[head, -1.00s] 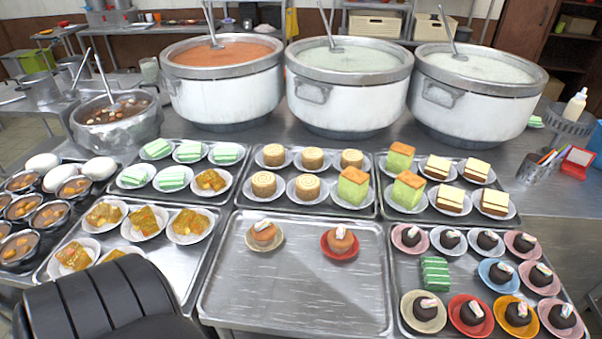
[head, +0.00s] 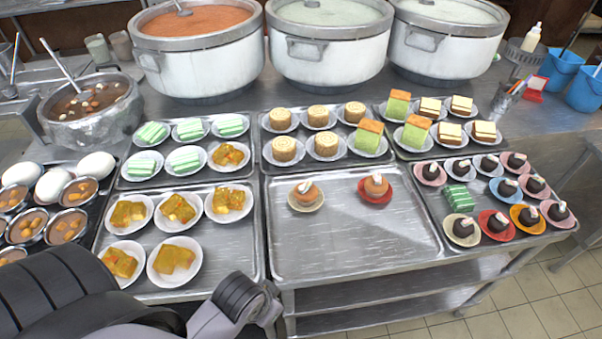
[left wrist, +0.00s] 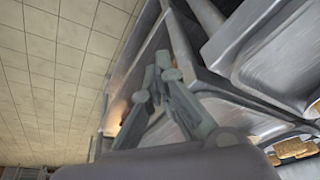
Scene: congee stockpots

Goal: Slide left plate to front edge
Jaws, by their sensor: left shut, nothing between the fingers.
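The left plate (head: 306,204) is a small cream plate with a brown bun on it, near the back left of the middle front tray (head: 352,250). A red plate (head: 375,196) with a similar bun sits to its right, apart from it. My left arm comes in low at the left of the head view, its end near the tray's front left corner, clear of both plates. My left gripper (left wrist: 163,68) shows in the left wrist view, fingertips together and empty, below the metal table. Neither of these plates can be made out there. My right gripper is not in view.
A tray of yellow cakes (head: 175,258) lies left, and one of dark cakes on coloured plates (head: 460,228) right. Trays of rolls and green cakes stand behind, then large pots (head: 330,50). The middle tray's front part is bare.

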